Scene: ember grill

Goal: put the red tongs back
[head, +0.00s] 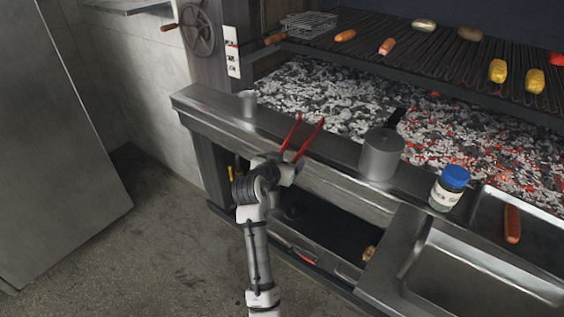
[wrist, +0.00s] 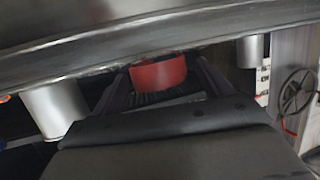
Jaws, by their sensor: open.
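The red tongs (head: 309,138) show in the head view as two spread red arms at the front steel ledge. Their lower end is partly hidden by my gripper (head: 285,163). In the wrist view a curved red part of the tongs (wrist: 158,73) lies between my two dark fingers, just under the ledge edge. My gripper is open around that part, with a finger on each side. I cannot tell whether a finger touches it, or what bears the tongs.
The ledge (head: 222,118) carries a small metal cup (head: 248,103), a larger metal pot (head: 381,155) and a blue-lidded jar (head: 449,188). Hot coals (head: 440,140) lie behind, under a grate (head: 455,55) with food. A steel sink (head: 480,270) is at right. Open floor lies at left.

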